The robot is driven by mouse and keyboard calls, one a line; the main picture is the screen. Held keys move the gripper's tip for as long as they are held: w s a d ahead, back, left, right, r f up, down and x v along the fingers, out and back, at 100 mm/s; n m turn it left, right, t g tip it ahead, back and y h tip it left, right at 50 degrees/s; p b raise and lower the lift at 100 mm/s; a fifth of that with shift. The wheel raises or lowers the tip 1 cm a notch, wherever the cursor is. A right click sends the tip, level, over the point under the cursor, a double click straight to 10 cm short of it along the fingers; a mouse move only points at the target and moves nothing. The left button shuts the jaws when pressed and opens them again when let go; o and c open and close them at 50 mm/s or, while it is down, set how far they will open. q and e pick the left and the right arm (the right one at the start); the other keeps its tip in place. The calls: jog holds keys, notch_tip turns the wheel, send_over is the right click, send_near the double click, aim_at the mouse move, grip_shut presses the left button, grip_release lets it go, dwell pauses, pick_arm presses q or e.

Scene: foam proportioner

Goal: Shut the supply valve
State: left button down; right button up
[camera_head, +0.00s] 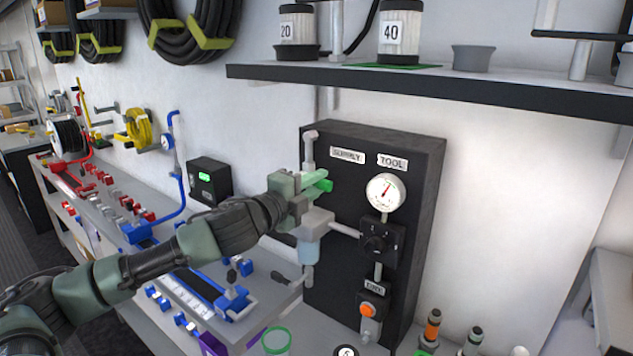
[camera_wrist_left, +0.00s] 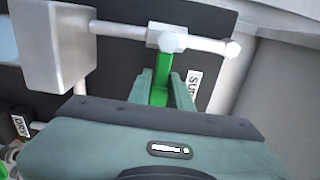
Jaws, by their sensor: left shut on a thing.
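The supply valve has a green lever (camera_head: 321,184) below the SUPPLY label (camera_head: 347,156) on the black panel (camera_head: 420,180). My left gripper (camera_head: 308,186) reaches in from the left and is shut on the green lever. In the left wrist view the lever (camera_wrist_left: 162,84) lies between the two fingers (camera_wrist_left: 168,90) and runs up to the light grey valve body (camera_wrist_left: 168,38) on its pipe. The fingers hide part of the lever in the head view. My right gripper is in neither view.
A gauge (camera_head: 385,192) sits under the TOOL label, with a black regulator (camera_head: 380,238) and an orange knob (camera_head: 367,310) below. A shelf (camera_head: 450,86) with jars overhangs the panel. The bench at left holds blue and red fittings.

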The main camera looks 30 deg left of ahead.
pick_arm(q)
jog(key=shift+f, duration=0.1)
jog(key=c, duration=1.3)
grip_release()
jog(key=shift+s+a+f+b, duration=0.15)
jog(key=shift+s+f+b, duration=0.05)
jog(key=shift+s+b, duration=0.4)
jog(key=s+b, duration=0.3)
jog(key=b, duration=0.1)
jog(key=s+b, duration=0.3)
jog(key=b, duration=0.1)
jog(key=shift+s+a+r, duration=0.15)
jog(key=shift+s+r, duration=0.05)
jog(key=shift+s, duration=0.05)
